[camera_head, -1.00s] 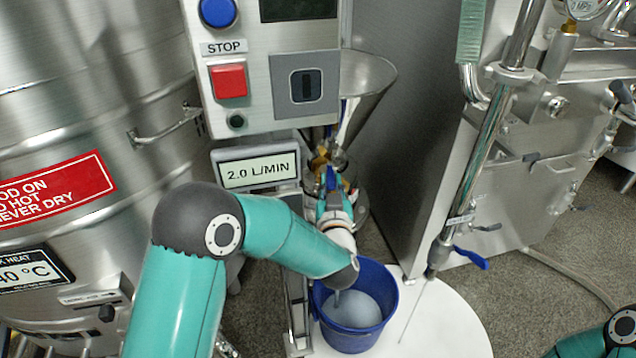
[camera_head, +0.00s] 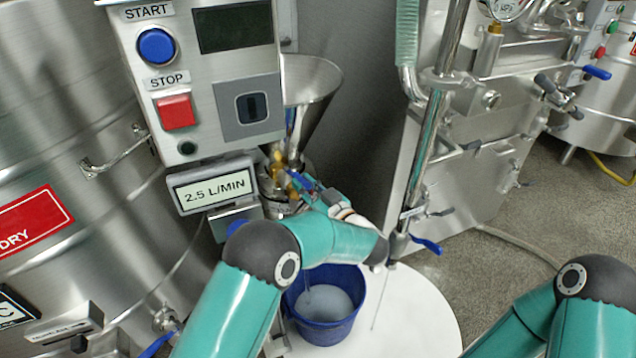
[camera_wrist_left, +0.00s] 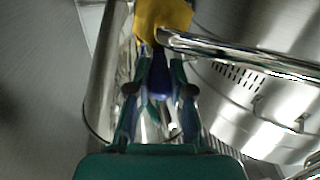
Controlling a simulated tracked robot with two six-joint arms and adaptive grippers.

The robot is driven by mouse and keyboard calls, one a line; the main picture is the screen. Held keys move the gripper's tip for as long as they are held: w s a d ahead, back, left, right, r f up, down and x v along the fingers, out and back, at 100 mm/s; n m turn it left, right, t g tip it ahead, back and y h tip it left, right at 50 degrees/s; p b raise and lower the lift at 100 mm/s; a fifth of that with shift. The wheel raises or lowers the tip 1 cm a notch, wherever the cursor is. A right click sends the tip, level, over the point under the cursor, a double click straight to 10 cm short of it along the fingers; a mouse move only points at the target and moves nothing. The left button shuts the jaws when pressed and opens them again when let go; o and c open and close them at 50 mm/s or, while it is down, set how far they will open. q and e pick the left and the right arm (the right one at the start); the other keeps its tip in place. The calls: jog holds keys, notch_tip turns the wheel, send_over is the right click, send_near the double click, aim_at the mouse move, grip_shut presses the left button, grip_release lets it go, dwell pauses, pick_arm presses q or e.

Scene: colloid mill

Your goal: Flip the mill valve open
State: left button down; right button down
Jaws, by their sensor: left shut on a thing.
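The mill valve has a brass body (camera_head: 278,160) below the steel funnel and a blue handle (camera_head: 297,180). My left gripper (camera_head: 304,186) reaches it from the lower right and is shut on the blue handle, partly hiding it. In the left wrist view, the blue handle (camera_wrist_left: 160,84) lies between the fingers of my left gripper (camera_wrist_left: 160,76), just below the yellow brass body (camera_wrist_left: 164,18). Of my right arm only links show at the lower right; its gripper is out of view.
A control box (camera_head: 198,60) with START and STOP buttons hangs above a "2.5 L/MIN" sign (camera_head: 213,190). A blue bucket (camera_head: 322,328) with pale liquid stands on a white round surface (camera_head: 420,318). A steel tank (camera_head: 60,130) is at left. A vertical pipe (camera_head: 428,130) stands right.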

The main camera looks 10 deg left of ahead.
aim_at(310, 189)
pick_arm(q)
jog(key=shift+w+a+r, duration=0.1)
jog(key=shift+w+a, duration=0.05)
jog(key=c, duration=1)
grip_release()
jog(key=v, duration=0.7)
jog(key=shift+d, duration=0.3)
